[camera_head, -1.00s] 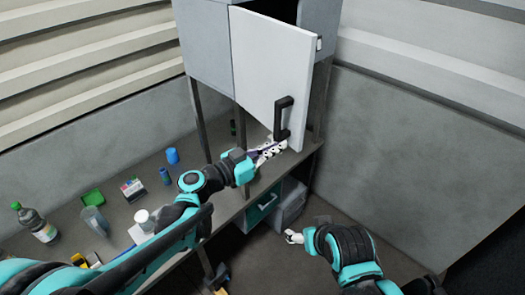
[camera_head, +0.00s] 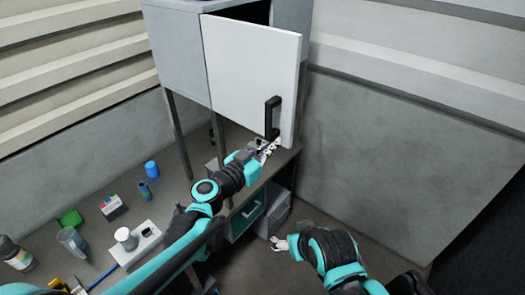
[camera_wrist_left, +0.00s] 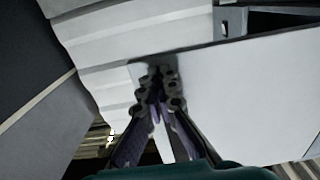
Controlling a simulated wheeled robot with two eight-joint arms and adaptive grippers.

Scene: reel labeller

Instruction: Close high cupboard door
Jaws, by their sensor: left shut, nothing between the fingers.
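The high cupboard (camera_head: 178,55) has a white door (camera_head: 245,65) that stands partly open, with a dark gap above its top edge. A black bar handle (camera_head: 272,118) is near the door's lower free edge. My left gripper (camera_head: 268,148) is shut and empty, at the door's lower corner just below the handle. In the left wrist view the closed fingers (camera_wrist_left: 160,85) overlap the corner of the white door (camera_wrist_left: 235,100); I cannot tell whether they touch it. My right gripper (camera_head: 278,243) is low, near the drawers, away from the door; its finger opening is unclear.
The worktop (camera_head: 180,200) below holds a bottle (camera_head: 15,254), a clear cup (camera_head: 72,241), a white tray (camera_head: 137,243), a green box (camera_head: 70,218) and blue containers (camera_head: 151,168). Drawers (camera_head: 250,215) are under it. Free floor and a bare wall (camera_head: 400,150) lie to the right.

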